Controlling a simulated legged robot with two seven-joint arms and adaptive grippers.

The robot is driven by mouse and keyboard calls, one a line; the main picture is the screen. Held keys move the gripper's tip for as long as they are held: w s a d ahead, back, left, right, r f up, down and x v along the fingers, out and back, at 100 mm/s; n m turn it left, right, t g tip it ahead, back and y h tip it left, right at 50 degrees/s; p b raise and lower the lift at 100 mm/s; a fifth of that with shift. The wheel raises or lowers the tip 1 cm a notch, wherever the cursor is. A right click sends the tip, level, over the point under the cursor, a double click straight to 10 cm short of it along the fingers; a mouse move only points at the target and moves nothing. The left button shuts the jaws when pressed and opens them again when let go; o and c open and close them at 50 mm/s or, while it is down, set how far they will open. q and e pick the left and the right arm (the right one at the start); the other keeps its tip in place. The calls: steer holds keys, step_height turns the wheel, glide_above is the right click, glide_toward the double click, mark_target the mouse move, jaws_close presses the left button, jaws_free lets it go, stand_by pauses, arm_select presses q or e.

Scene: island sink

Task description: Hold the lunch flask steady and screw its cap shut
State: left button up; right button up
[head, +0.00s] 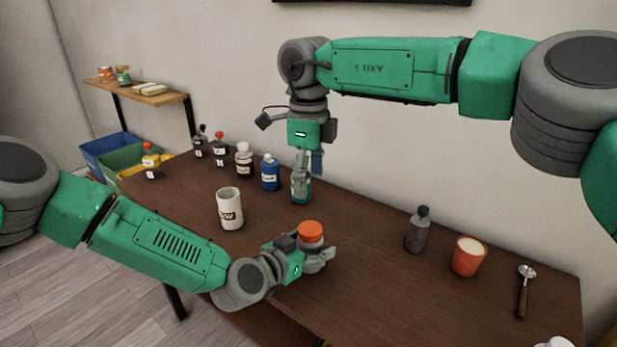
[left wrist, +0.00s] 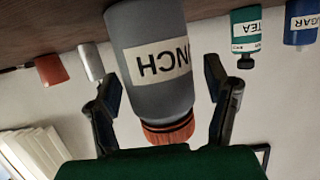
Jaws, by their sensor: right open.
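The lunch flask (left wrist: 152,60) is grey with a white label. It has an orange cap (head: 311,232), which also shows at its end in the left wrist view (left wrist: 170,130). I cannot tell how tightly the cap sits. My left gripper (head: 318,260) is low over the table with its fingers on either side of the flask. In the left wrist view a gap shows between the flask and the right-hand finger, so it looks open around the flask. My right gripper (head: 302,172) is open, pointing down at the teal tea bottle (head: 301,191), away from the cap.
A white mug-like canister (head: 230,208) stands left of the flask. A blue bottle (head: 270,172) and several other bottles line the back left. A grey shaker (head: 418,230), an orange cup (head: 468,256) and a spoon (head: 523,292) are at right. The table between is clear.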

arm_select(q)
steer(key=v, duration=1.2)
steer(key=shift+f, duration=0.15)
